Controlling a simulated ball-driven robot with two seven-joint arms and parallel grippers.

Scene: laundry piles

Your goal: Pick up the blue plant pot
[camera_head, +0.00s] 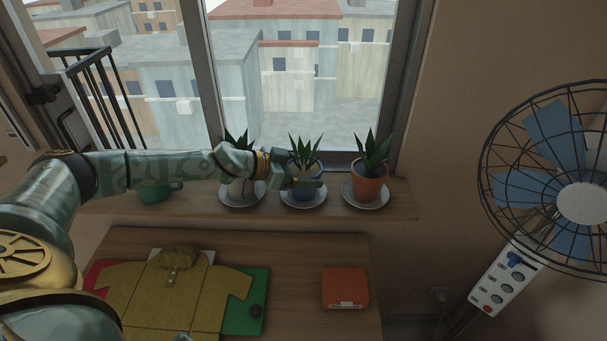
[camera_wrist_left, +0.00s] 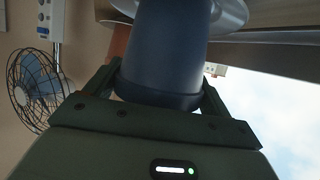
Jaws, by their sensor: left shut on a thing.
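The blue plant pot (camera_head: 304,191) holds a spiky green plant and stands in the middle of three potted plants on the windowsill, over a grey saucer (camera_head: 291,203). My left gripper (camera_head: 303,184) reaches in from the left at the pot's upper part and is shut on it. In the left wrist view the dark blue pot (camera_wrist_left: 168,48) fills the space between the two fingers (camera_wrist_left: 160,92), with a finger on each side of its rim. The saucer (camera_wrist_left: 232,12) shows beyond it. I cannot tell whether the pot touches the saucer. My right gripper is not in view.
A terracotta pot (camera_head: 368,187) stands close on the right on its saucer. Another potted plant (camera_head: 237,140) is left, partly behind my arm, and a green cup (camera_head: 153,193) is further left. A fan (camera_head: 550,160) stands right.

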